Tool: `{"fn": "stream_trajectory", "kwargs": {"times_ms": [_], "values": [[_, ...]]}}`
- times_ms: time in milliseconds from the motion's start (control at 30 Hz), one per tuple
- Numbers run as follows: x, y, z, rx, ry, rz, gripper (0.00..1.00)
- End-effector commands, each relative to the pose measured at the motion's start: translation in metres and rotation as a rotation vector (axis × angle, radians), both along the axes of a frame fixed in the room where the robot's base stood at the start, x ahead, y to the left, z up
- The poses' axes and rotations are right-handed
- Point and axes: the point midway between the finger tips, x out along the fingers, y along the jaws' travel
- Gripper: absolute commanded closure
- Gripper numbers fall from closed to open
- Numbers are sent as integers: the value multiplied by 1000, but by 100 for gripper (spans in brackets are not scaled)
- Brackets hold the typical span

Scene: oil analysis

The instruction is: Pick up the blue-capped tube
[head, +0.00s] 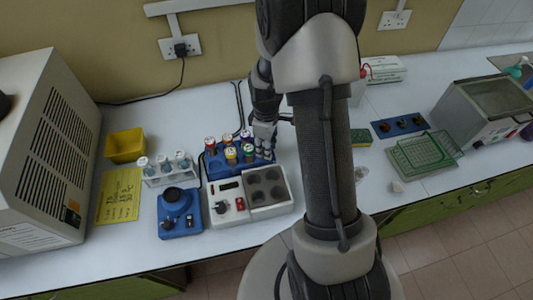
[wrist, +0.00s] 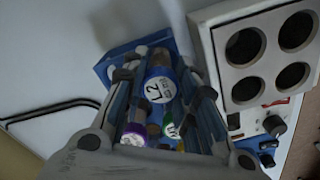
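In the wrist view, a blue-capped tube (wrist: 160,88), marked "L2" on its cap top, shows between the fingers of my gripper (wrist: 163,72). The fingers stand apart on either side of it; contact with the cap cannot be made out. A purple-capped tube (wrist: 135,136) and a green-capped tube (wrist: 171,130) are close by, partly covered by the gripper. In the head view, my gripper (head: 265,147) is at the right end of the blue rack (head: 218,171), which holds several upright tubes. The tube at my fingers is hidden there.
A grey device with dark round wells (head: 267,187) stands in front of the rack. A small rack of clear tubes (head: 168,170) and a blue device (head: 179,213) are to its left. A green wire rack (head: 424,152) stands right of my arm.

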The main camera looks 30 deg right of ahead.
Motion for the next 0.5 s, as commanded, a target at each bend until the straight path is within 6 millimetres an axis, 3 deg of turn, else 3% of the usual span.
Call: {"fn": "stream_trajectory", "kwargs": {"times_ms": [300,500], "values": [[0,0,0,0,0,0,97],[0,0,0,0,0,0,98]]}}
